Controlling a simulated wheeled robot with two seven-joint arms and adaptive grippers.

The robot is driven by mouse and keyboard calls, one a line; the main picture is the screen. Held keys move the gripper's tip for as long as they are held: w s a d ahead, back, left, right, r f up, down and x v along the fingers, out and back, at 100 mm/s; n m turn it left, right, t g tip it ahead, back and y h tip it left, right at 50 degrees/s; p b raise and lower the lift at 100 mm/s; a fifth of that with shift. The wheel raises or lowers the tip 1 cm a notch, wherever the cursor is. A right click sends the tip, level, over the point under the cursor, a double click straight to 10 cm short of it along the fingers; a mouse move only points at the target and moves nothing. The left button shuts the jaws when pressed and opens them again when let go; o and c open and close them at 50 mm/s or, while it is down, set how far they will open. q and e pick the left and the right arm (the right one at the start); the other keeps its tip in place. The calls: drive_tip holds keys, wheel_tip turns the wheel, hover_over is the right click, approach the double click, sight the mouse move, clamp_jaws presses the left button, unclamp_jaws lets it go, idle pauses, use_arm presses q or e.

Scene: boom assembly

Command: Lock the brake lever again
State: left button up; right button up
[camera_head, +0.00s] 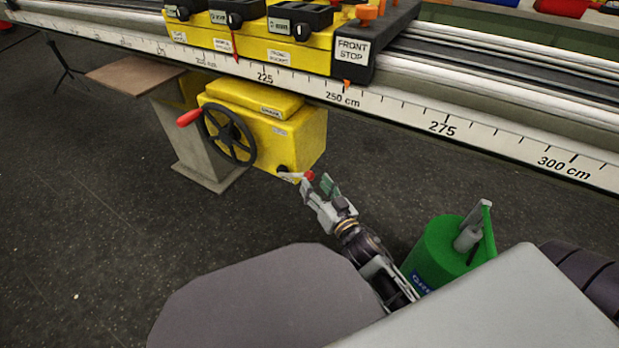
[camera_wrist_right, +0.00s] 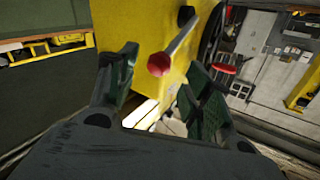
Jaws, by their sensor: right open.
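The brake lever (camera_head: 295,176) is a short light rod with a red ball knob on the lower right of the yellow gearbox (camera_head: 302,140). Its knob sits at the fingertips of my right gripper (camera_head: 321,181) in the head view. In the right wrist view the lever's red knob (camera_wrist_right: 159,65) shows between and a little beyond the open fingers of my right gripper (camera_wrist_right: 155,85), nearer the left finger. The rod runs up and right to a dark pivot on the yellow face. I cannot tell whether a finger touches the knob. My left gripper is not in view.
A black handwheel (camera_head: 229,136) with a red handle is on the gearbox's left. The scaled rail (camera_head: 440,127) crosses above, carrying yellow blocks and the front stop (camera_head: 352,48). A green canister (camera_head: 437,255) stands to the right of my right arm.

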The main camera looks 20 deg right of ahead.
sight(309, 175)
drive_tip(key=shift+w+a+b, duration=0.15)
drive_tip(key=shift+w+b, duration=0.15)
drive_tip(key=shift+w, duration=0.85)
drive_tip(key=shift+w+a+b, duration=0.1)
drive_tip(key=shift+w+b, duration=0.15)
drive_tip(key=shift+w, duration=0.9)
clamp_jaws()
